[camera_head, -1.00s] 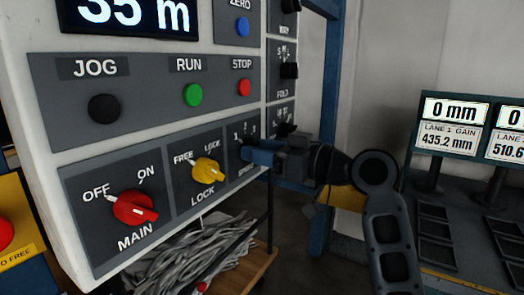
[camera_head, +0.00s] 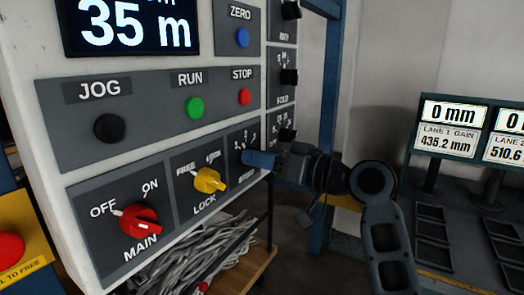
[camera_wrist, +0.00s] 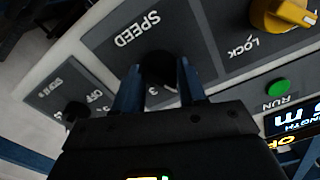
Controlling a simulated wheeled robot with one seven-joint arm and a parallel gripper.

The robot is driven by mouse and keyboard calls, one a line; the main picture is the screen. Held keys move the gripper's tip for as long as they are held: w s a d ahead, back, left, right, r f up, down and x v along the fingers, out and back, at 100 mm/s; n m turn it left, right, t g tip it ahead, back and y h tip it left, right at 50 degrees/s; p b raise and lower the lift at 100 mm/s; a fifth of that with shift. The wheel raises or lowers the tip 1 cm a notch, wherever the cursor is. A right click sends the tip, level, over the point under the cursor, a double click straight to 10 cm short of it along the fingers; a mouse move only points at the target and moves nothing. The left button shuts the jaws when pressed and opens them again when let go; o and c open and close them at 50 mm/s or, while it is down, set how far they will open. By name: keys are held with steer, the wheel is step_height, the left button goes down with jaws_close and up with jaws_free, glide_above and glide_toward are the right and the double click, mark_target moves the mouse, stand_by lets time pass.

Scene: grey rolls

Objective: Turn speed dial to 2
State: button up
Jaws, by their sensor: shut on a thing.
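The speed dial (camera_wrist: 158,68) is a dark round knob below the word SPEED in the wrist view. My gripper (camera_wrist: 157,78) has its two blue fingers on either side of it and is shut on it. A digit 3 shows by the dial, between the fingers; the dial's pointer and the other digits there cannot be made out. In the head view my gripper (camera_head: 247,158) reaches from the right to the speed panel (camera_head: 238,138) and hides the dial.
Left of the speed panel are the yellow LOCK knob (camera_head: 208,180) and the red MAIN knob (camera_head: 139,220). Above are the green RUN button (camera_head: 195,108) and red STOP button (camera_head: 245,97). Another dial (camera_wrist: 75,110) lies close by. Grey cables (camera_head: 195,258) lie below.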

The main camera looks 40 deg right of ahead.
steer(key=shift+m+p, duration=1.55)
steer(key=shift+m, duration=0.75)
steer(key=o, duration=1.1)
steer(key=shift+c, duration=0.2)
steer(key=shift+s+d, duration=0.1)
steer(key=b+v, duration=0.2)
steer(key=v, duration=0.5)
steer(key=shift+s, duration=0.3)
steer(key=shift+d, duration=0.1)
steer(key=shift+f, duration=0.1)
